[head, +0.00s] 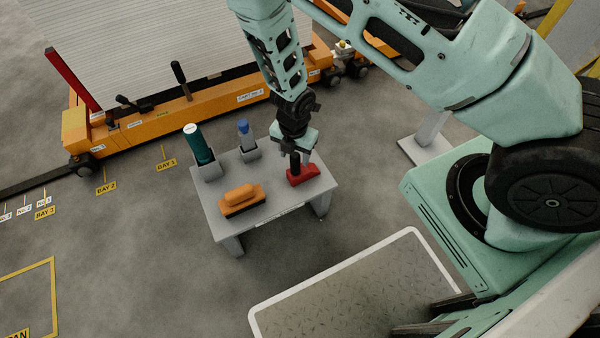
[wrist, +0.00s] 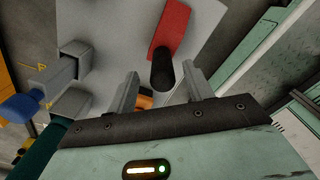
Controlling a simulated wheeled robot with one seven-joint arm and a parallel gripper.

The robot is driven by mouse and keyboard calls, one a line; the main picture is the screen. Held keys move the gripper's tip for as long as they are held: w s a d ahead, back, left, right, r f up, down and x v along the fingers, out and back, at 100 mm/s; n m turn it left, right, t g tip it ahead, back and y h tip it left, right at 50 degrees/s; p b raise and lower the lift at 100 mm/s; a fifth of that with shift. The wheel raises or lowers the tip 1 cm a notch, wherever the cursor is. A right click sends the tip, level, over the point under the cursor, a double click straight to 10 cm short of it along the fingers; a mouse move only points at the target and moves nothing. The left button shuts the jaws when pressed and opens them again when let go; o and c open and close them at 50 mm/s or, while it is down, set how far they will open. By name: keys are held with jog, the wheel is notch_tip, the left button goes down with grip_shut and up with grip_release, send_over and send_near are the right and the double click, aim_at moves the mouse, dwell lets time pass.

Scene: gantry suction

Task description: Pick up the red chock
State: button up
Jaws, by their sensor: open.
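The red chock (head: 304,176) lies on the right part of a small grey table, with a dark upright grip at one end. In the wrist view its red body (wrist: 171,28) points away and its dark grip (wrist: 162,70) stands between my fingers. My gripper (head: 294,158) is above the chock and open; its two fingers also show in the wrist view (wrist: 161,86), one on each side of the dark grip. I cannot tell whether either finger touches the grip.
An orange rail cart (head: 150,127) stands behind. A white-edged floor mat (head: 345,285) lies in front.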

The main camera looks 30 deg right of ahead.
aim_at(298, 173)
notch_tip(298, 173, down, 5)
jog(key=b, duration=0.3)
jog(key=shift+d+f+b, duration=0.1)
jog(key=shift+d+b, duration=0.05)
jog(key=shift+b, duration=0.15)
jog(key=c, duration=1.1)
jog(key=shift+o, duration=0.2)
jog(key=shift+r, duration=0.2)
